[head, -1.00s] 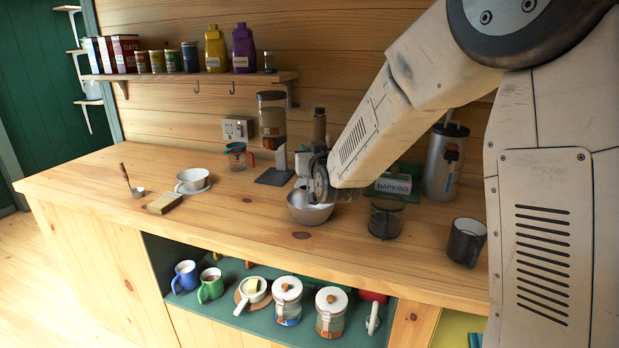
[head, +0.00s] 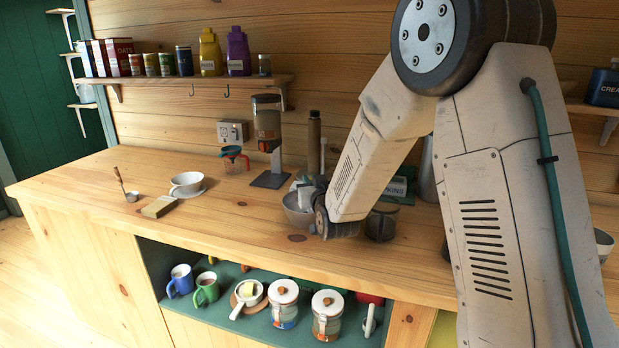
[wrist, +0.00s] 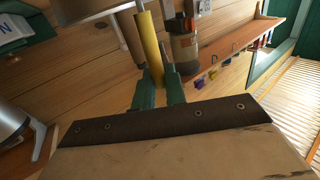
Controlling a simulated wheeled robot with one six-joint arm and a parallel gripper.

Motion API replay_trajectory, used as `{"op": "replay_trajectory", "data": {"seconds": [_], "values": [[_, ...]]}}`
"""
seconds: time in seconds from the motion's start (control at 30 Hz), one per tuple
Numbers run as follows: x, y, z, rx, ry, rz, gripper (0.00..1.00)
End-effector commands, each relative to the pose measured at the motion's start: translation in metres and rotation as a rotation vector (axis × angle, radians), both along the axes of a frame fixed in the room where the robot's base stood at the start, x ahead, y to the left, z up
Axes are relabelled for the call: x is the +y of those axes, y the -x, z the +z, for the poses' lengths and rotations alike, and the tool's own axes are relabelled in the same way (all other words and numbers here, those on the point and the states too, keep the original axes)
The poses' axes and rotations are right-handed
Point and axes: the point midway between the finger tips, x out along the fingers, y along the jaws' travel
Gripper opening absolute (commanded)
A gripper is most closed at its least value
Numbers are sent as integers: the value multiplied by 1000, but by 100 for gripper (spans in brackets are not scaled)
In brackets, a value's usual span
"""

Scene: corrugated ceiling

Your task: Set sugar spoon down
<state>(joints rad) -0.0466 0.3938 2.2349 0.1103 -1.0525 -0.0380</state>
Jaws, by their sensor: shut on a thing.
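My gripper (wrist: 159,92) has its two green fingers closed on a slim yellow handle, which looks like the sugar spoon (wrist: 150,45). The handle's upper part shows in the wrist view; I cannot make out the spoon's scoop end. In the head view my wrist hangs low over the counter, just right of a grey metal bowl (head: 293,212), and hides most of the gripper and what it holds. I cannot tell whether the spoon touches the counter (head: 240,215).
A tall brown mill (head: 313,140) and a dispenser (head: 267,118) stand behind the bowl. A dark glass jar (head: 381,222) is right of my wrist. A white cup (head: 186,183), a sponge-like block (head: 158,206) and a small scoop (head: 131,196) are at left. The counter's front middle is bare.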

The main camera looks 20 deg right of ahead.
Motion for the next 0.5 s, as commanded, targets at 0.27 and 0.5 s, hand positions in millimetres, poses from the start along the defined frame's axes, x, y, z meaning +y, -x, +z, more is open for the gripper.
{"op": "replay_trajectory", "data": {"seconds": [0.27,0.5], "values": [[1,0,-3,1,0,1,18],[1,0,-2,1,0,1,35]]}}
